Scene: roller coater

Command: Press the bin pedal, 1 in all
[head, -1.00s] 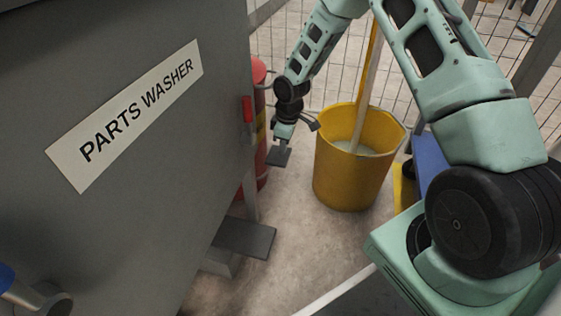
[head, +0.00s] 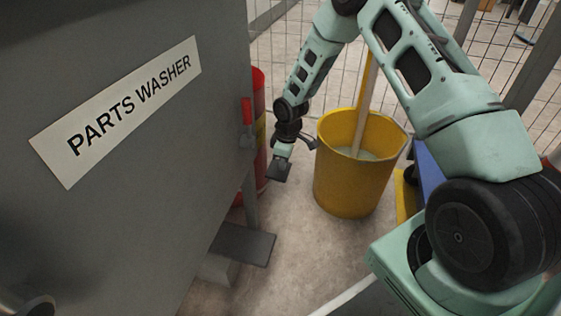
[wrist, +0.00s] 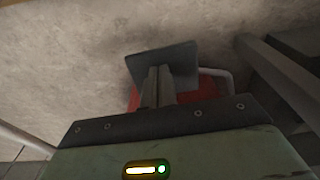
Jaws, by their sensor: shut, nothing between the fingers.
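The bin pedal, a dark flat plate (head: 279,173), shows just below my gripper (head: 281,154) in the head view, low beside a red cylinder (head: 259,95) that I take for the bin. In the wrist view the pedal (wrist: 178,62) is a dark square in front of a red surface (wrist: 207,86). My gripper's narrow dark fingers (wrist: 154,84) are shut and empty, and their tips overlap the plate. I cannot tell whether they touch it or hang just above. The fingers and wrist hide part of the plate.
A grey parts washer (head: 150,180) fills the left, with a larger dark plate (head: 243,244) low at its side. A yellow bucket (head: 350,188) with a pole stands right of my gripper. A wire fence (head: 290,65) closes the back. Bare floor (head: 305,240) lies in front.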

